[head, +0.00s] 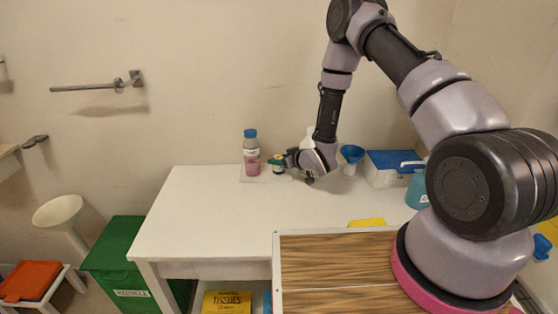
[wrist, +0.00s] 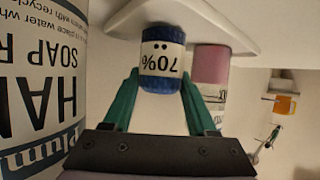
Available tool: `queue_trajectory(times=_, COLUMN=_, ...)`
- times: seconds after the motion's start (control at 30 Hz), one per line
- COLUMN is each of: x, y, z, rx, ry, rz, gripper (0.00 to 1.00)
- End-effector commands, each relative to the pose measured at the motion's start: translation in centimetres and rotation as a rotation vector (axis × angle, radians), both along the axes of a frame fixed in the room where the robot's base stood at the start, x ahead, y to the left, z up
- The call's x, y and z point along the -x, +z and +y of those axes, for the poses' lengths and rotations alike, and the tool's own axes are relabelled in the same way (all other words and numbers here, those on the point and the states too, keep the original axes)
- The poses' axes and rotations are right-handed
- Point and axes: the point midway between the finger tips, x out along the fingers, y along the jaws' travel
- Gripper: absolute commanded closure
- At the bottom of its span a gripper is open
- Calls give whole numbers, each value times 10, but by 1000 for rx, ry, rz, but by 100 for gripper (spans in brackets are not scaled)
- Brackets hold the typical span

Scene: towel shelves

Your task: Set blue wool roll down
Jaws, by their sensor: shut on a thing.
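The blue wool roll (wrist: 162,72) is a short blue textured cylinder with a white label reading 70%, upside down in the wrist view. My gripper (wrist: 160,98) is shut on it, one green finger on each side. In the head view the roll (head: 278,164) is small and partly hidden by my gripper (head: 288,160), at the back of the white table (head: 200,215). It is close to the tabletop, beside a pink bottle with a blue cap (head: 251,155). A white surface lies behind its end in the wrist view; I cannot tell whether they touch.
A large white hand-soap bottle (wrist: 40,90) stands close beside my gripper. A blue funnel (head: 351,156) and a white box with a blue lid (head: 392,168) are to the right. The table's left and front are clear. A wood-patterned surface (head: 335,270) is nearer me.

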Motion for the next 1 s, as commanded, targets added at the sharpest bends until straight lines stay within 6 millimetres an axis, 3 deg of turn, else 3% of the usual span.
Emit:
queue_trajectory(times=0.17, x=0, y=-4, z=0, rx=0, ry=0, rz=1, gripper=98)
queue_trajectory(times=0.2, x=0, y=-3, z=0, rx=0, ry=1, rz=1, gripper=31)
queue_trajectory(times=0.6, x=0, y=1, z=0, rx=1, ry=0, rz=-1, gripper=29)
queue_trajectory(times=0.77, x=17, y=10, z=-14, rx=0, ry=-3, rz=3, gripper=29)
queue_trajectory(times=1.0, x=55, y=33, z=-43, rx=0, ry=-3, rz=3, gripper=29)
